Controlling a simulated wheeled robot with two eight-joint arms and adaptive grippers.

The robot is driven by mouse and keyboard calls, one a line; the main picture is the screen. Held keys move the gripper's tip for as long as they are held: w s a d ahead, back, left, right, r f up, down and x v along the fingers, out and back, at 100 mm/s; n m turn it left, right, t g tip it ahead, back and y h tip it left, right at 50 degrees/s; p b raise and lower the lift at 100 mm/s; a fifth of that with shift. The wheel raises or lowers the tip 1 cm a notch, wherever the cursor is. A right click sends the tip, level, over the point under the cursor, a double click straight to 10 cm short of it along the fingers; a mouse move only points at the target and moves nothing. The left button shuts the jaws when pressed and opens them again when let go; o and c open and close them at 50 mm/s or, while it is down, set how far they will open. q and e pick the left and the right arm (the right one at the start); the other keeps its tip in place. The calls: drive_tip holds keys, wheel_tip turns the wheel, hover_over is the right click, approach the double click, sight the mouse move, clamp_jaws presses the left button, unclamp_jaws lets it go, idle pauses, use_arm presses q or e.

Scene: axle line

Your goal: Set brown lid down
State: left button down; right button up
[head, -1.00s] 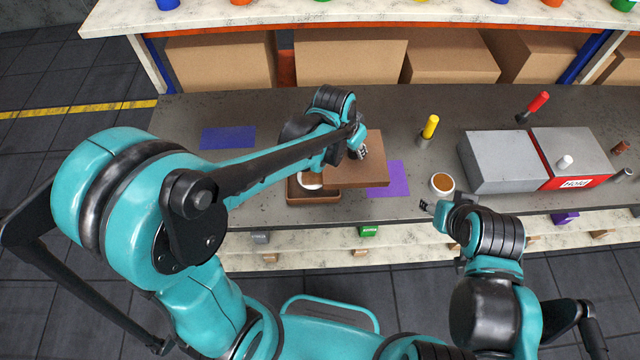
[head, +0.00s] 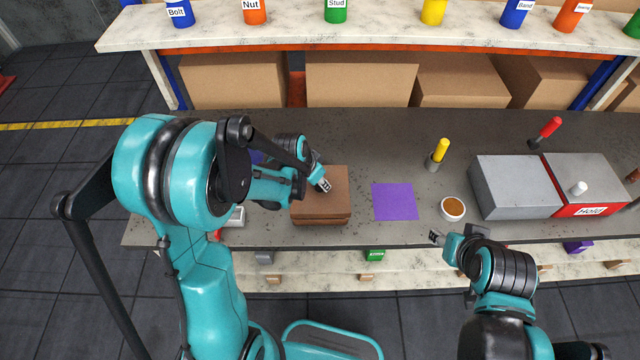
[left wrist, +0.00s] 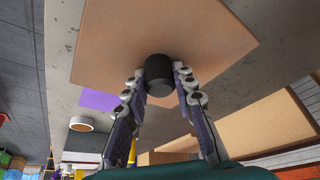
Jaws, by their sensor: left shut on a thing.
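The brown lid (head: 337,203) is a flat square plate over the brown box (head: 321,221), roughly lined up with it and hiding its inside. Whether the lid touches the rim or hangs slightly above it I cannot tell. My left gripper (head: 323,185) is over the lid. In the left wrist view, its fingers (left wrist: 158,78) are shut on the lid's dark round knob (left wrist: 159,72), with the lid (left wrist: 120,45) spread out beyond them. My right gripper (head: 435,238) is near the table's front edge, away from the lid; its jaw state is unclear.
A purple mat (head: 395,202) lies bare right of the box. Further right are a white bowl of brown contents (head: 453,208), a yellow-handled tool in a holder (head: 439,153) and a grey case (head: 515,187). A blue mat is partly hidden behind my left arm.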

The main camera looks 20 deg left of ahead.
use_arm(q)
drive_tip(key=shift+f, duration=0.35)
drive_tip(key=shift+f+b, duration=0.35)
drive_tip(key=shift+b, duration=0.1)
drive_tip(key=c, duration=1.2)
unclamp_jaws()
drive_tip(key=shift+r, duration=0.1)
